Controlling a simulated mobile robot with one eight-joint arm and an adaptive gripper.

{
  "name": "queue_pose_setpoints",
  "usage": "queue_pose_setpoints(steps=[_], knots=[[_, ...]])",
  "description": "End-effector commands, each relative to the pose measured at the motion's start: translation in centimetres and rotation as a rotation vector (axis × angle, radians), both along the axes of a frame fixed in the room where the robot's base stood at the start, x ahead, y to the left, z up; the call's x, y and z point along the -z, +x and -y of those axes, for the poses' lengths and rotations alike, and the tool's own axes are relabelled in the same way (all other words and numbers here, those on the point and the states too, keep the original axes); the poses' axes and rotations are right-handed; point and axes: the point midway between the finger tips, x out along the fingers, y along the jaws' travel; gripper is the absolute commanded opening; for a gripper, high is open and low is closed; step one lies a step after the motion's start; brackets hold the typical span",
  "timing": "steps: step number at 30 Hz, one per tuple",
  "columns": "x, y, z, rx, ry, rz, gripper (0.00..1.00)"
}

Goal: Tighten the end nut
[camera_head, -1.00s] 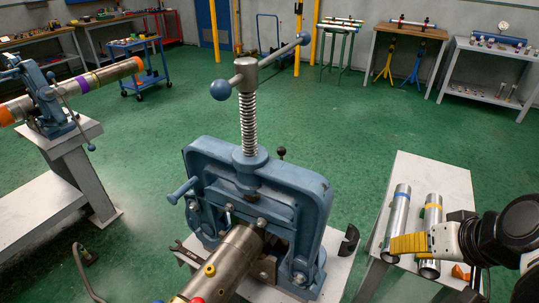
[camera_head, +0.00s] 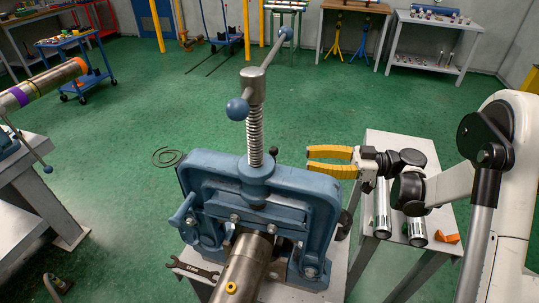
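A blue pipe vise (camera_head: 325,215) stands in front of me with its screw and T-handle upright. A steel pipe (camera_head: 237,268) is held under its jaw and runs toward me out of the bottom of the picture. A small yellow fitting (camera_head: 231,288) sits on top of the pipe. I cannot make out an end nut; the pipe's near end is out of view. An open-ended wrench (camera_head: 193,269) lies on the bench left of the pipe. My gripper (camera_head: 312,161) is open and empty, its yellow fingers pointing left, near the vise's upper right corner.
A pale side table (camera_head: 415,150) at right carries two shiny pipes (camera_head: 382,222) and an orange piece (camera_head: 447,237). Another bench (camera_head: 45,205) with a clamped banded pipe (camera_head: 40,90) is at left. Green floor lies open behind the vise.

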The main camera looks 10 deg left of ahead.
Motion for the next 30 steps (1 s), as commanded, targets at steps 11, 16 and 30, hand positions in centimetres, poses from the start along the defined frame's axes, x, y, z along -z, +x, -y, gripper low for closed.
queue_pose_setpoints(steps=[11, 16, 30], knots=[[0.2, -0.5, -7.3, -0.003, -0.002, -0.002, 0.32], [0.1, -0.6, -9.2, 0.000, -0.002, -0.003, 0.32], [0.0, -0.5, -9.9, 0.002, -0.002, -0.003, 0.04]])
